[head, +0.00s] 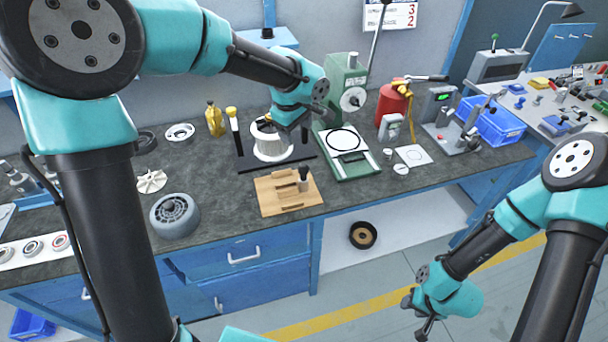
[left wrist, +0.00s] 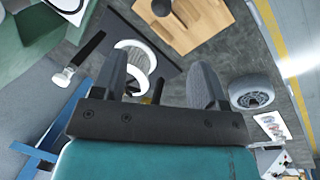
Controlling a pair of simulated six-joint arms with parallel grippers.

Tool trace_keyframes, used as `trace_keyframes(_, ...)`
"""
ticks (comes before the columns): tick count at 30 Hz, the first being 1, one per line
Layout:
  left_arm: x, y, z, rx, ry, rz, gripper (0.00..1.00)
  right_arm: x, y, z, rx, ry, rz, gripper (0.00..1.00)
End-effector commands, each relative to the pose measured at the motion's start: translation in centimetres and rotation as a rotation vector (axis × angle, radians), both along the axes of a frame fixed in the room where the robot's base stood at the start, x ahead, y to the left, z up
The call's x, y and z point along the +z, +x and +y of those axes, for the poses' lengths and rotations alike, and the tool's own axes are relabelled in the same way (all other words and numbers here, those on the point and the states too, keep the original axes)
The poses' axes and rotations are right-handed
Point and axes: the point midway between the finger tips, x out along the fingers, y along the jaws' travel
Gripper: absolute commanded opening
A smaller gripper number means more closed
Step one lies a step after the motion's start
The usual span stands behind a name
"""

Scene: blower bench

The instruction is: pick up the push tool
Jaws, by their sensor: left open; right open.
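A small upright tool with a black knob and a grey body (head: 303,179), which I take for the push tool, stands on the wooden board (head: 272,205). Its dark top (left wrist: 161,7) shows at the upper edge of the left wrist view, partly cut off. My left gripper (head: 293,126) is over the white ring-shaped part (head: 270,146), behind and above the wooden board. Its two fingers (left wrist: 158,62) are apart, and it is clear of the tool. My right gripper (head: 416,315) hangs low over the floor at the right, open and empty, far from the tool.
A black-handled tool with a pale head (left wrist: 62,77) is beside the ring. The green press (head: 346,80) and its base stand right of the board. A grey round housing (head: 174,215) is at left. A red canister (head: 393,103) stands farther right. Bare bench lies between housing and board.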

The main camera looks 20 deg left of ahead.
Motion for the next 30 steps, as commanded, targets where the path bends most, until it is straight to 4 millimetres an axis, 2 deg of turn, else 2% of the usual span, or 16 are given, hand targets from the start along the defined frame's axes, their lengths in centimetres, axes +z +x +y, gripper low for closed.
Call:
trace_keyframes(21, -10.9, 1.8, -0.9, -0.001, 0.001, 0.004, 0.67, 0.0, 0.0, 0.0, 0.000, 0.000, 0.000, 0.43)
trace_keyframes(25, -11.7, 2.0, -1.0, -0.001, 0.000, 0.001, 0.67, 0.0, 0.0, 0.0, 0.000, 0.000, 0.000, 0.43)
trace_keyframes(30, -11.7, 2.0, -1.0, -0.001, -0.001, 0.000, 0.67, 0.0, 0.0, 0.0, 0.000, 0.000, 0.000, 0.43)
